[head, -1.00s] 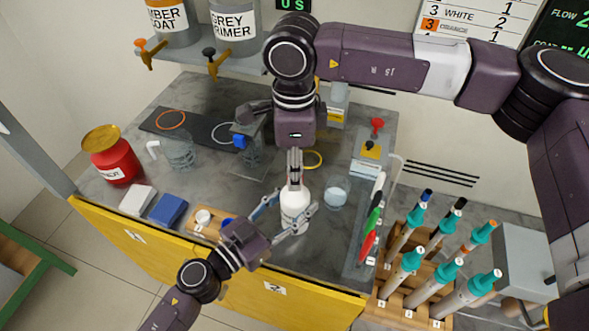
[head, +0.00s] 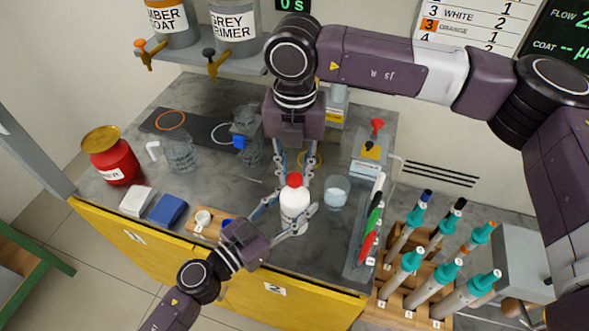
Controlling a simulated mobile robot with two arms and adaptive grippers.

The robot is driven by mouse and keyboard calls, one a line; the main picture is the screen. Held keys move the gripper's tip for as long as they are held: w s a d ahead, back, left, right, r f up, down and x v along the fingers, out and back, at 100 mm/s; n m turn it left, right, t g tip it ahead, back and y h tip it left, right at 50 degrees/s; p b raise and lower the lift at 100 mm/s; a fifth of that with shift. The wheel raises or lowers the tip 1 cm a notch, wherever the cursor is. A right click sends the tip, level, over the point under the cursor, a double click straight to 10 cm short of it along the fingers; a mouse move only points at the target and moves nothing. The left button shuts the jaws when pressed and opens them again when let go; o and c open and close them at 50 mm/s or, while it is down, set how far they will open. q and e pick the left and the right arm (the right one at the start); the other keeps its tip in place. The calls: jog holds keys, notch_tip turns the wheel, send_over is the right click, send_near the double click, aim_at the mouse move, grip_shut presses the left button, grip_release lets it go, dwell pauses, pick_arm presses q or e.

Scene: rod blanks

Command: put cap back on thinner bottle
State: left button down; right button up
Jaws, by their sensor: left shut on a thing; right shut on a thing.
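The white bottle (head: 294,207) stands upright near the front of the bench; I take it as the thinner bottle, though its label is too small to read. My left gripper (head: 284,218) is shut on its body from the front left. A red cap (head: 294,180) is at the top of the bottle, in line with the neck. My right gripper (head: 294,177) points down from above, its fingers on either side of the cap, shut on it. Whether the cap is seated or threaded cannot be told.
A clear beaker (head: 336,192) stands close right of the bottle. Pens lie in a tray (head: 357,257) further right, beside a rack of teal-collared tools (head: 421,265).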

jog(key=m, duration=1.7)
jog(key=o, duration=0.7)
